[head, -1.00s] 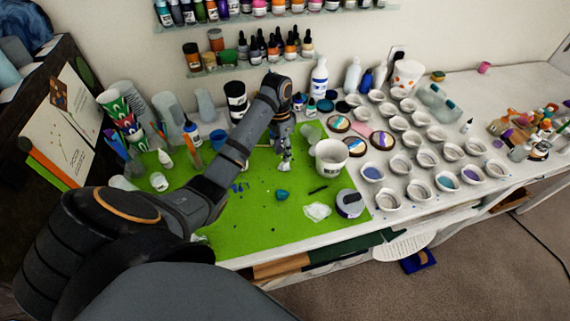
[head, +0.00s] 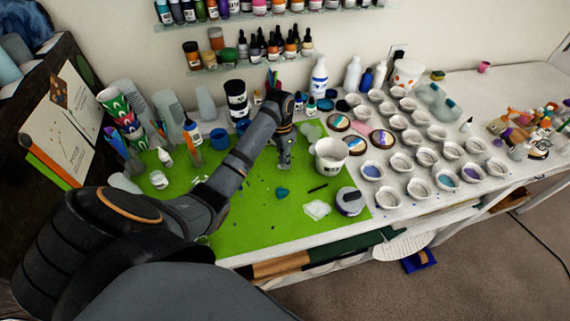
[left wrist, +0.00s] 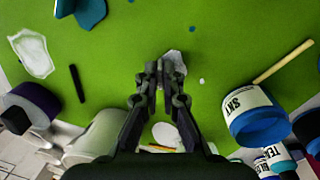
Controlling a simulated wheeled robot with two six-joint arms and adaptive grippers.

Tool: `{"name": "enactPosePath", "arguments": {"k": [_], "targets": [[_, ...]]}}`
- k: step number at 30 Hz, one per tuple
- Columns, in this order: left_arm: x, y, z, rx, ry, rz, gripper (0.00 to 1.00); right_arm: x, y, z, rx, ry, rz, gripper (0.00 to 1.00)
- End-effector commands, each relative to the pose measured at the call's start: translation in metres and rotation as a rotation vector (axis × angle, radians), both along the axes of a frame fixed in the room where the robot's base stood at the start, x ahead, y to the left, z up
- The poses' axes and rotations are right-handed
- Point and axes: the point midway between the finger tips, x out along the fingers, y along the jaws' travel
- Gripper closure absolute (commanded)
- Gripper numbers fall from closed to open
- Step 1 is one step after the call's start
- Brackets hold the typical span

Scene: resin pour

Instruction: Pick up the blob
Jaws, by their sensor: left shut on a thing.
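My left gripper (head: 284,166) points down over the green mat (head: 255,225), left of the white tub. In the left wrist view my left gripper (left wrist: 164,68) is shut on a small pale, translucent blob (left wrist: 176,60), partly hidden by the fingers. The blob appears at or very near the mat; any gap beneath it cannot be told. A teal blob (head: 282,193) and a flat whitish blob (head: 317,209) lie apart on the mat. My right gripper is in neither view.
A white tub (head: 330,156) stands close right of the gripper. A dark stick (head: 318,188) lies on the mat. The mat's front left part is clear.

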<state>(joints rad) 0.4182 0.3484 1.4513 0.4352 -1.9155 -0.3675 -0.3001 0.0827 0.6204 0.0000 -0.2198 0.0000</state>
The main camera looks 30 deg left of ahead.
Motion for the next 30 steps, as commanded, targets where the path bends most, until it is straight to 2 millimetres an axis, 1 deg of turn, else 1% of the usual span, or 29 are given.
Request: {"name": "enactPosePath", "arguments": {"k": [8, 11, 14, 17, 18, 20, 24, 26, 27, 30], "targets": [[0.0, 0.0, 0.001, 0.0, 0.0, 0.0, 1.0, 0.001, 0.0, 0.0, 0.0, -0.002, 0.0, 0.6], [0.001, 0.0, 0.005, 0.0, -0.002, 0.0, 1.0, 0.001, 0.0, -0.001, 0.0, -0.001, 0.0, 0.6], [0.001, 0.0, 0.015, 0.0, -0.003, -0.001, 1.0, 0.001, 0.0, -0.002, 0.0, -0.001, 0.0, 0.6], [0.001, 0.0, 0.033, 0.001, -0.006, -0.001, 1.0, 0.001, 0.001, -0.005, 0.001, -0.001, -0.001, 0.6], [-0.004, -0.006, 0.049, -0.001, -0.001, -0.003, 1.0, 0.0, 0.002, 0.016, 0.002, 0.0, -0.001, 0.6], [-0.01, -0.014, 0.064, -0.002, 0.0, -0.003, 1.0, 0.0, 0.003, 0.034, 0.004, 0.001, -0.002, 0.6], [-0.024, -0.033, 0.094, -0.003, 0.001, -0.003, 1.0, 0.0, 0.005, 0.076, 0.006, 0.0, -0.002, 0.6], [-0.031, -0.041, 0.106, -0.003, 0.002, -0.002, 1.0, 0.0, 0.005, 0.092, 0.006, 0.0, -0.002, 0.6], [-0.038, -0.051, 0.111, -0.005, 0.004, -0.003, 1.0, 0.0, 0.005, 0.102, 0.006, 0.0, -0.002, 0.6], [-0.055, -0.074, 0.12, -0.007, 0.004, -0.002, 1.0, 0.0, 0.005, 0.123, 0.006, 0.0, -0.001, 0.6]]}}
